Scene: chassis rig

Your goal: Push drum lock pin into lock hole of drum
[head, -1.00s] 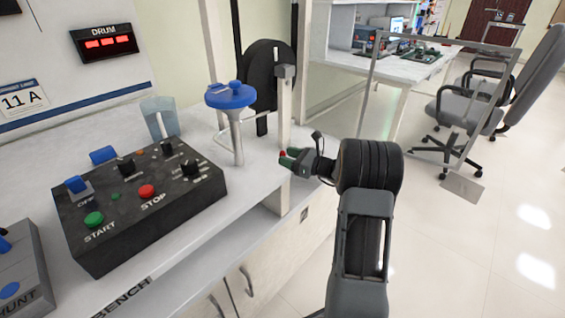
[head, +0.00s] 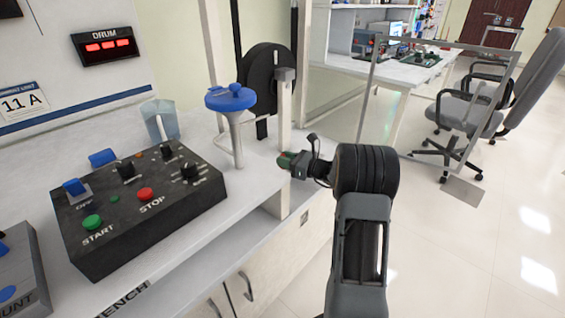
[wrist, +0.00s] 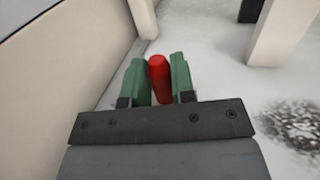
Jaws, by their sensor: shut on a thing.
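My gripper (head: 290,161) is at the front edge of the white bench, just right of the pale upright post. In the wrist view its green fingers (wrist: 158,76) are shut on a red pin (wrist: 159,66), whose rounded end points away from the palm. In the head view the pin is mostly hidden by the fingers. A black round disc (head: 262,68), which may be the drum, stands behind the post and apart from my gripper. I cannot make out a lock hole in either view.
The pale post (head: 285,100) stands close to my fingers. A blue-topped funnel on a stand (head: 236,130) is left of it. A black control box (head: 140,215) and a clear blue container (head: 160,120) are farther left.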

